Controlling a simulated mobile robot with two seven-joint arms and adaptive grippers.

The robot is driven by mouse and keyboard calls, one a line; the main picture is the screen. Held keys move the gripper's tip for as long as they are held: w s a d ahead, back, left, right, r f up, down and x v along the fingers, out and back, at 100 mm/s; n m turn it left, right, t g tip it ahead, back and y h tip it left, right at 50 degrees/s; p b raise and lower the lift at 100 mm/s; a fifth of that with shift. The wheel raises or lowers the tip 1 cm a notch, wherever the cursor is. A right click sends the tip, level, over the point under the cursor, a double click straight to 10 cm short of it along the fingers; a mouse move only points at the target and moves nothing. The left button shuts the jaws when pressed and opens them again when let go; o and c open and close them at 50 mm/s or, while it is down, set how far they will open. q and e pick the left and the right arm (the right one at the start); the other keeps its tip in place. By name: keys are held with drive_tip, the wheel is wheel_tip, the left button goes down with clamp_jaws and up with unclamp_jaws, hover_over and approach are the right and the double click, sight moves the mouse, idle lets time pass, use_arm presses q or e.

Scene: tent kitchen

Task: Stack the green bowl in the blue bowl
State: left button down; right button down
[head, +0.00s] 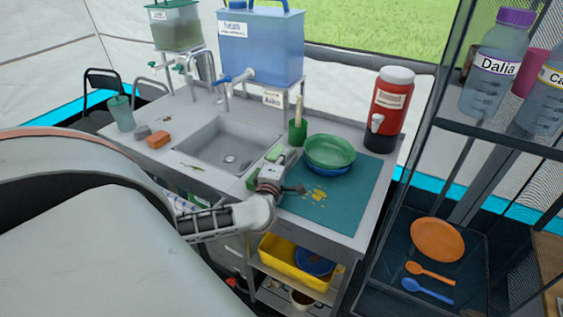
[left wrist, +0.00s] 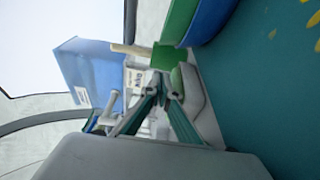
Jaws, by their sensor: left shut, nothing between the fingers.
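The green bowl (head: 330,149) sits in the blue bowl (head: 328,171), with only a strip of blue showing below it. Both stand on the teal mat (head: 350,200) at the right of the counter. In the left wrist view the green bowl (left wrist: 178,20) and the blue bowl (left wrist: 208,18) are cut off at the top edge. My left gripper (head: 284,168) is just left of the bowls, apart from them. It is shut and empty; its fingers (left wrist: 162,98) show in the left wrist view. My right gripper is not in view.
A green and white sponge (head: 274,152) lies near my left gripper. A green cup (head: 298,132) stands behind it, and a red drink dispenser (head: 389,105) behind the bowls. The sink (head: 222,145) is to the left. The mat's front right is clear except for yellow marks.

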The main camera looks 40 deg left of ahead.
sight(306, 153)
use_arm(q)
drive_tip(key=w+d, duration=0.2)
drive_tip(key=shift+d, duration=0.4)
drive_tip(key=shift+w+d, duration=0.2)
drive_tip(key=shift+w, duration=0.05)
drive_tip(key=shift+w+d+r+p, duration=0.1)
drive_tip(key=shift+w+d+p, duration=0.35)
drive_tip(key=shift+p, duration=0.2)
drive_tip(key=shift+w+d, duration=0.25)
drive_tip(key=shift+d, duration=0.2)
drive_tip(key=shift+s+a, duration=0.1)
